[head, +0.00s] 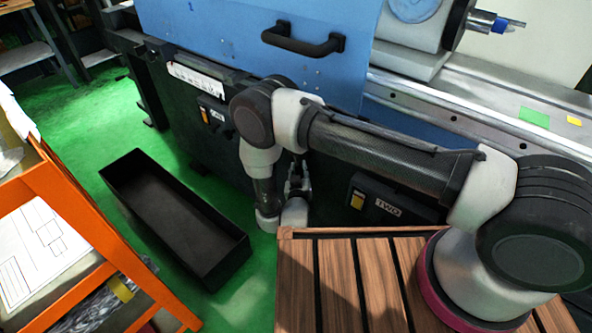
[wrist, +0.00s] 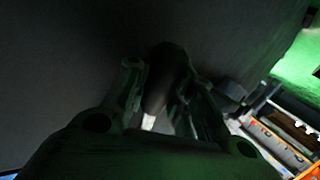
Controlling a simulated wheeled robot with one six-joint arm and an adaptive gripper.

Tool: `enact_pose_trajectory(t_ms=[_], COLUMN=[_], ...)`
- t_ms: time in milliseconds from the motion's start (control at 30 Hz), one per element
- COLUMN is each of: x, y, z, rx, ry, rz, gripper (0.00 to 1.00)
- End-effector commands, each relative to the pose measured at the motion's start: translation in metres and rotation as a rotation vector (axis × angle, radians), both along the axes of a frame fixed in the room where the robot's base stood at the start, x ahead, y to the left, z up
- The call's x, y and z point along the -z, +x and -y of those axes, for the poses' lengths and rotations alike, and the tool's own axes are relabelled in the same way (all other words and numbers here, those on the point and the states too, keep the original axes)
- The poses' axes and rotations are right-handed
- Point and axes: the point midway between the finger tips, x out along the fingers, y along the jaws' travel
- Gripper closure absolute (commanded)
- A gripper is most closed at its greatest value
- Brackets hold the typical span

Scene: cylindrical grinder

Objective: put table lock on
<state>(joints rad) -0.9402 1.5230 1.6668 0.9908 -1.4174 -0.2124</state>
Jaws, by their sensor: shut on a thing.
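My gripper (wrist: 156,88) is closed around a dark rounded handle (wrist: 167,66) in the wrist view, one finger on each side. A pale, bright patch shows low between the fingers. The wrist view is very dark, and I cannot tell whether this handle is the table lock or which way it is turned. In the head view my gripper (head: 297,183) is at the dark front of the grinder, below my elbow.
Panels with yellow tags sit either side of my gripper, the right one marked TWO (head: 388,207). A black open bin (head: 215,245) lies on the green floor. An orange cart (head: 95,235) stands left. A slatted wooden platform (head: 300,290) is in front. A blue cover (head: 235,35) has a handle.

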Motion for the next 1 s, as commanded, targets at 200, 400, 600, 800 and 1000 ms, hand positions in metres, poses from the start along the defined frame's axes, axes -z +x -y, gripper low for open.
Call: enact_pose_trajectory(t_ms=[200, 400, 600, 800, 1000], x=[-0.004, -0.007, -0.008, -0.008, -0.008], y=[-0.008, -0.012, -0.013, -0.013, -0.013], z=[0.009, 0.014, 0.016, 0.016, 0.016], rx=[-0.001, 0.000, 0.000, -0.001, -0.001], ry=[-0.104, -0.164, -0.189, -0.193, -0.192], rz=[-0.083, -0.132, -0.150, -0.152, -0.152], gripper=[1.00, 1.00, 1.00, 1.00, 0.69])
